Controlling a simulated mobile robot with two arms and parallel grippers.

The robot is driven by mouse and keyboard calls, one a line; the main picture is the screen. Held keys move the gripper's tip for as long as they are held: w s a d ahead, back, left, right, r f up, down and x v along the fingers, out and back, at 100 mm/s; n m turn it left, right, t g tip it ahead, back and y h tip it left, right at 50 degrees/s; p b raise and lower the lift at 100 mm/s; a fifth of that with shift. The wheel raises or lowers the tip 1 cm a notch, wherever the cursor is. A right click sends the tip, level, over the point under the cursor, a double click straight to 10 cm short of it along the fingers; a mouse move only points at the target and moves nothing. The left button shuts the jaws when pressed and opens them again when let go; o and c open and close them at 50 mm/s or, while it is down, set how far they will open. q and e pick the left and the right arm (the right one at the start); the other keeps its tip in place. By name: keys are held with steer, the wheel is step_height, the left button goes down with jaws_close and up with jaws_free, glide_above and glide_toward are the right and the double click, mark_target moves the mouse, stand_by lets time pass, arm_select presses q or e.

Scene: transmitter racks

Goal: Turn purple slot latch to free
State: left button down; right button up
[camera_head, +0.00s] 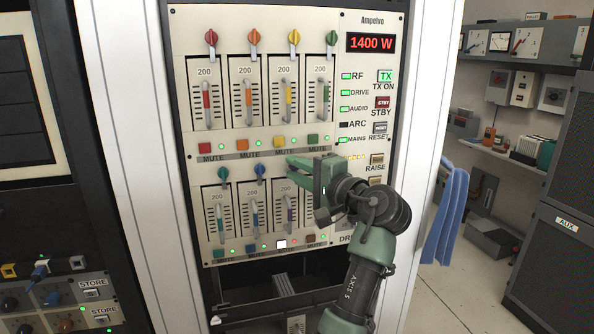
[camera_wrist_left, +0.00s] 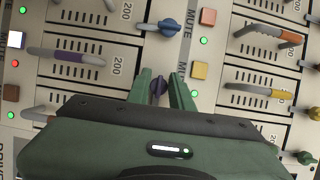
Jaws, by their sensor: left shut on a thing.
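The purple latch (camera_wrist_left: 158,86) is a small knob above the third slot of the rack's lower row. My left gripper (camera_wrist_left: 159,76) has one green finger on each side of it and is shut on it. In the head view my left gripper (camera_head: 290,168) reaches in from the right and hides the latch. The purple-handled module (camera_head: 289,213) below it sits in its slot; its handle (camera_wrist_left: 65,57) also shows in the wrist view. How far the latch is turned is hard to tell. My right gripper is not in view.
A blue latch (camera_head: 260,171) and a teal latch (camera_head: 223,174) are beside the gripper. Mute buttons run just above, including a yellow one (camera_head: 278,143). The white button (camera_head: 281,244) under the purple module has a red light beside it. The display (camera_head: 371,42) reads 1400 W.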

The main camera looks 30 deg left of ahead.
arm_select(q)
steer(key=shift+f, duration=0.1)
steer(key=c, duration=1.2)
jaws_free()
steer(key=shift+c, duration=0.2)
steer(key=shift+d, duration=0.1)
steer(key=b+v, duration=0.2)
steer(key=v, duration=0.5)
steer(key=shift+s+d, duration=0.15)
steer(key=shift+d, duration=0.15)
